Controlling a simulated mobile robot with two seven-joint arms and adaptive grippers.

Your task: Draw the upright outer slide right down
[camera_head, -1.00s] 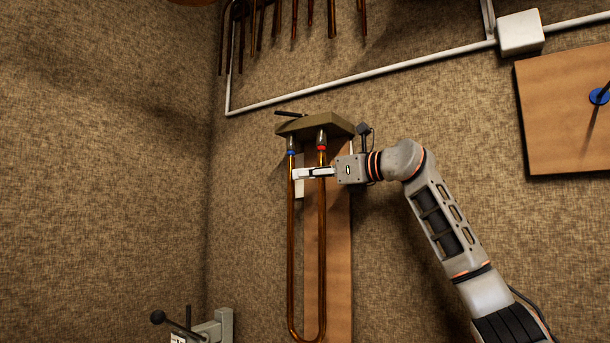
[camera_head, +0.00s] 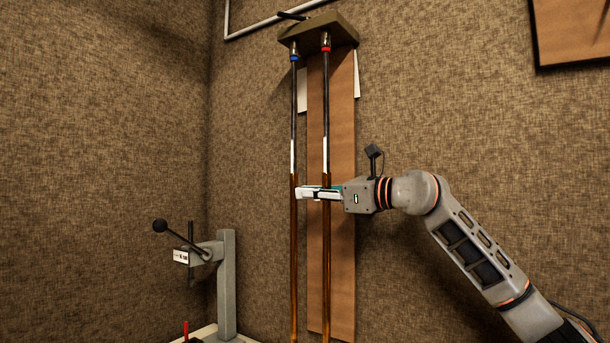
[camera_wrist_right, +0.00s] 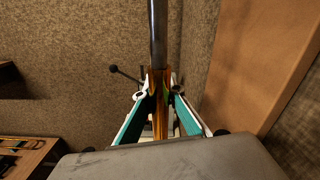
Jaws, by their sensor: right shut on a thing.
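The brass outer slide (camera_head: 294,260) hangs upright as two long parallel legs; its lower bend is out of the head view. Above it, the dark inner tubes (camera_head: 326,95) show bare, with white lower stretches entering the outer slide's tops. They hang from an olive bracket (camera_head: 330,30), below a blue collar (camera_head: 294,52) and a red collar (camera_head: 326,43). My right gripper (camera_head: 312,193) comes in level from the right and is shut on the outer slide near its top. The wrist view shows its teal-lined fingers around the brass (camera_wrist_right: 159,100). My left gripper is not in view.
A tan board (camera_head: 342,240) stands behind the slide against the fabric wall. A grey stand (camera_head: 227,280) with a black-knobbed lever (camera_head: 160,226) is at the lower left. The wall between stand and slide is clear.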

